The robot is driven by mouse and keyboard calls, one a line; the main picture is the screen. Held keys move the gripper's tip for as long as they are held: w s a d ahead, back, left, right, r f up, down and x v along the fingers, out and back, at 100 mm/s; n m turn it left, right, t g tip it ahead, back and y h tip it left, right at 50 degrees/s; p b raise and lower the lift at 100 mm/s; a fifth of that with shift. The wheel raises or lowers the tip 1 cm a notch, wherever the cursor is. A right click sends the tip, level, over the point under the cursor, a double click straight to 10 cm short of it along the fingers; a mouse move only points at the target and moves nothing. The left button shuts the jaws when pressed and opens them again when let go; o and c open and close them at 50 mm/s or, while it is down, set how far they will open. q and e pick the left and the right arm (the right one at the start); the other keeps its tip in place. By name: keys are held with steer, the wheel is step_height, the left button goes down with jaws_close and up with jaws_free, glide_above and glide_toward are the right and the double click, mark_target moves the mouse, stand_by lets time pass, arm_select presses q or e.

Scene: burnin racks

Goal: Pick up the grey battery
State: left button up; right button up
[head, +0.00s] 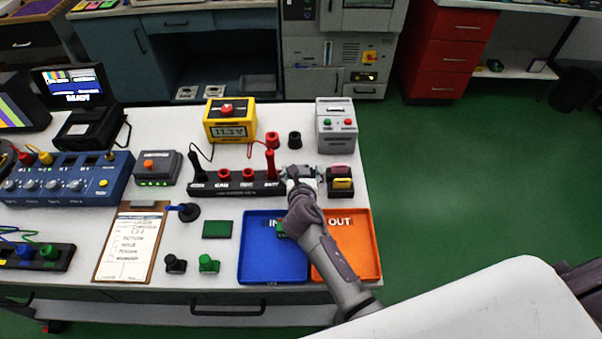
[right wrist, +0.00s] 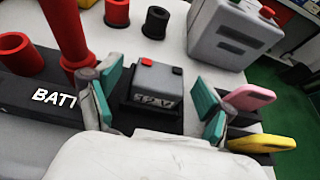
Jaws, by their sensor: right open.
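The grey battery (right wrist: 165,82) shows in the right wrist view as a small dark-grey block with a red and a dark terminal on top and an inverted label on its face. It sits in a black holder at the end of the black strip marked BATT. My right gripper (right wrist: 158,108) is open, with one teal-padded finger on each side of the battery; contact cannot be told. In the head view my right gripper (head: 300,177) is over the right end of the black strip (head: 232,189) and mostly hides the battery. My left gripper is not in view.
Red posts (right wrist: 65,35) stand close left of the gripper; pink and yellow handles (right wrist: 262,143) are close right. A larger grey box (head: 337,135) stands behind. The blue tray (head: 252,265) and orange tray (head: 362,258) lie in front, partly under my arm.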

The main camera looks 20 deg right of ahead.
steer(key=shift+s, duration=0.1)
steer(key=c, duration=1.3)
steer(key=shift+c, duration=0.4)
steer(key=shift+r, duration=0.15)
